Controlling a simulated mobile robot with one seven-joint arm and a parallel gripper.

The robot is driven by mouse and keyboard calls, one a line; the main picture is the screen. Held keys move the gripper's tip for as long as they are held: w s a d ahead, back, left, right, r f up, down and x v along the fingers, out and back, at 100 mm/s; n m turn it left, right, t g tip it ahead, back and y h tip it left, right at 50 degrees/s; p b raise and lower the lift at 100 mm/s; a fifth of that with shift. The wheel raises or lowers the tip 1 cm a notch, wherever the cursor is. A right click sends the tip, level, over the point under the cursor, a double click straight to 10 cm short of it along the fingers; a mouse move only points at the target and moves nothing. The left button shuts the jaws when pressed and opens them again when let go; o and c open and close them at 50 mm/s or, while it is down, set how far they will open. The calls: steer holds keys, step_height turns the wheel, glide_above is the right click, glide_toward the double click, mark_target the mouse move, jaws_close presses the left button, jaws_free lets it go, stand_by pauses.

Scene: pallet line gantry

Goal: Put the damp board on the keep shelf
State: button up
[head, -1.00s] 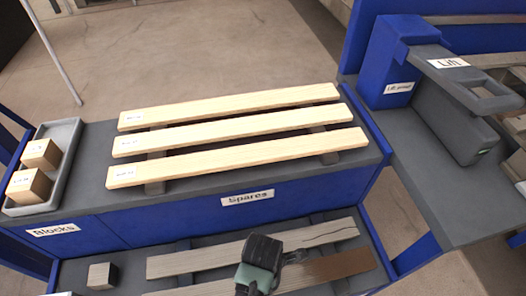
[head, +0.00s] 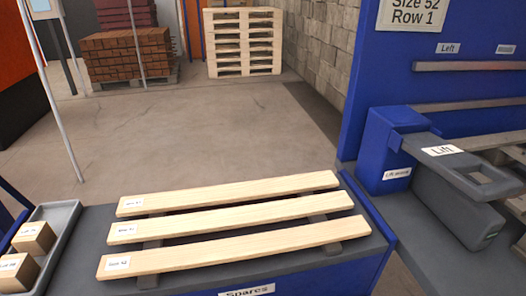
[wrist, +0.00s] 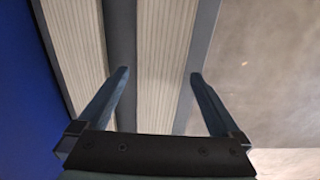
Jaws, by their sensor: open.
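My gripper (wrist: 159,73) is open and empty in the wrist view, its fingers pointing toward two pale grey, ribbed boards. The right-hand board (wrist: 164,60) lies between the fingertips in the picture; the left-hand board (wrist: 75,50) is beyond the left finger. Contact cannot be told. No dark damp patch shows on the visible parts, so I cannot tell which board is damp. My gripper and the lower shelf are outside the head view. No label naming a keep shelf is visible.
Three light spare boards (head: 235,215) lie on the grey bench top above the Spares label (head: 247,291). A tray (head: 62,232) of blocks stands left. The Lift device (head: 445,185) stands right. Brick stacks (head: 130,55) and pallets (head: 243,42) stand behind open floor (head: 220,130).

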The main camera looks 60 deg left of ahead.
step_height(320, 180, up, 12)
steer(key=p, duration=0.3)
steer(key=shift+f, duration=0.15)
steer(key=w+a+r+m+t+y, duration=0.1)
steer(key=w+r+m+t+y, duration=0.2)
steer(key=w+r+m+t, duration=1)
steer(key=w+d+r+m+y, duration=0.1)
steer(key=w+d+r, duration=0.1)
steer(key=w+r, duration=0.55)
steer(key=w+d+r+m, duration=0.2)
steer(key=w+r, duration=0.3)
steer(key=r, duration=0.6)
steer(key=s+d+r+m+t+h, duration=0.1)
steer(key=d+r+m+t, duration=0.35)
steer(key=r, duration=0.75)
steer(key=s+d+r+m+t, duration=0.1)
steer(key=d+r+m+t, duration=0.35)
steer(key=r, duration=0.65)
steer(key=s+d+r+m+t+h, duration=0.3)
steer(key=s+d+r+m+t, duration=0.2)
steer(key=s+r, duration=0.4)
step_height(320, 180, up, 4)
steer(key=shift+d+m, duration=0.5)
steer(key=shift+m, duration=0.2)
